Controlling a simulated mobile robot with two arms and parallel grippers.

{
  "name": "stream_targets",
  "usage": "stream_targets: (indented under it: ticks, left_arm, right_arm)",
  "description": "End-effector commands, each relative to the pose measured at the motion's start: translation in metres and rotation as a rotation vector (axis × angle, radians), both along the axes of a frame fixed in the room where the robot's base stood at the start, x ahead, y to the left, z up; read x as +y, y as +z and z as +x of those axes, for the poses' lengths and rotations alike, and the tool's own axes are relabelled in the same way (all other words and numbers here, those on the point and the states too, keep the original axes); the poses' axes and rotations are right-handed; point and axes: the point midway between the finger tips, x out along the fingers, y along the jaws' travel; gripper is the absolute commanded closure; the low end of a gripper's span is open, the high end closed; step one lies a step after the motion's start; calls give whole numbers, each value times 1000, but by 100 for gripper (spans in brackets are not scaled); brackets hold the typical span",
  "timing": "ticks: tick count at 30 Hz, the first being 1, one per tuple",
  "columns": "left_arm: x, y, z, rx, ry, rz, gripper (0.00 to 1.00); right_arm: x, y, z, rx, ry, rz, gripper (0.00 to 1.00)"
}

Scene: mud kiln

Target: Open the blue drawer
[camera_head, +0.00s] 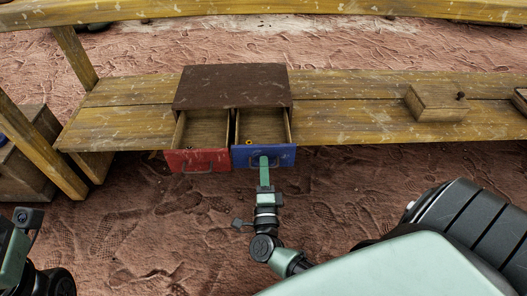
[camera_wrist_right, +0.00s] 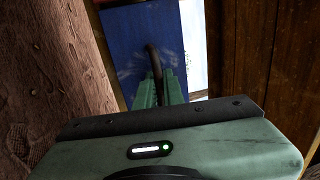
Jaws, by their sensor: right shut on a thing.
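The blue drawer (camera_head: 264,156) is pulled out of the brown cabinet (camera_head: 232,86) on the wooden bench, and its inside shows from above. A small yellowish thing lies inside it. My right gripper (camera_head: 264,163) is at the front of the blue drawer, shut on its handle. In the right wrist view, the dark curved handle (camera_wrist_right: 154,62) runs between the green fingers (camera_wrist_right: 160,88) before the blue front (camera_wrist_right: 133,50). Of my left arm, only a part shows at the lower left edge of the head view; its fingertips are not visible.
A wooden box (camera_head: 436,102) stands on the bench (camera_head: 340,112) to the right. A wooden crate (camera_head: 28,160) and slanted beams are at left. The ground before the bench is clear.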

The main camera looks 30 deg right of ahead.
Motion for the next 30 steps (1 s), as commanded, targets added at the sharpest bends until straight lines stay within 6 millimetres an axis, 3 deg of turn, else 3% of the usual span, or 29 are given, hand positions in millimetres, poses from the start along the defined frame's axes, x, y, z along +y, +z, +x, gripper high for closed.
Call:
stream_targets:
  ticks: [15,18,30]
  left_arm:
    - [0,-2,1,12,-1,0,83]
    - [0,-2,1,12,-1,0,83]
    - [0,-3,1,12,-1,0,83]
  right_arm:
    - [7,-1,-9,2,4,1,100]
    - [7,-1,-9,2,4,1,70]
    - [7,-1,-8,1,2,1,70]
